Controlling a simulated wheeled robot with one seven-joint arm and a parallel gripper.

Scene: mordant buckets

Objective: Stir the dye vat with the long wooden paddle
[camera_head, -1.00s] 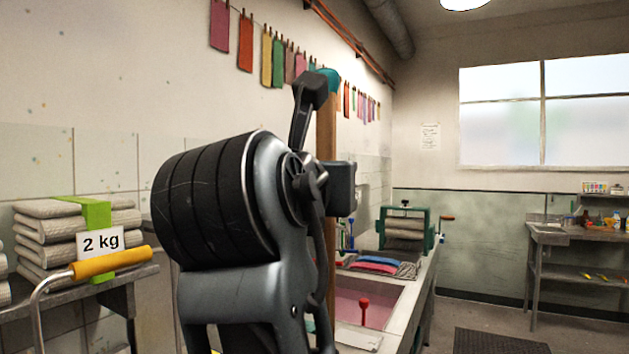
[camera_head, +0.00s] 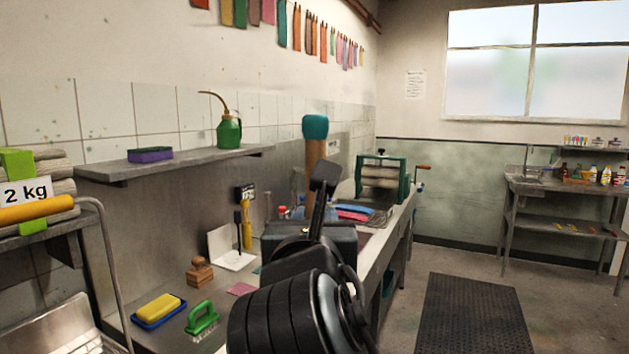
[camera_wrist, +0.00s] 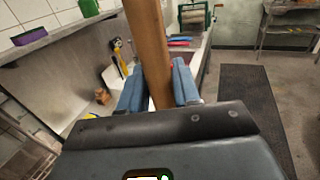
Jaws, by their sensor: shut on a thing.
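The long wooden paddle (camera_head: 315,168) stands upright in the head view, its teal end at the top. Its lower part is hidden behind my arm. In the wrist view its wooden shaft (camera_wrist: 149,45) runs up between the two blue-grey fingers of my gripper (camera_wrist: 158,88), which is shut on it. In the head view the fingers are hidden behind my wrist. The pink dye vat in the counter is almost wholly hidden behind my arm now, and I cannot tell whether the paddle's lower end is in it.
A green wringer (camera_head: 382,178) stands on the counter's far part, with folded cloths (camera_head: 354,213) before it. A yellow sponge (camera_head: 158,308), a green brush (camera_head: 202,319) and a wooden stamp (camera_head: 200,271) lie at near left. A shelf (camera_head: 180,162) juts above. A dark mat (camera_head: 476,312) covers the right floor.

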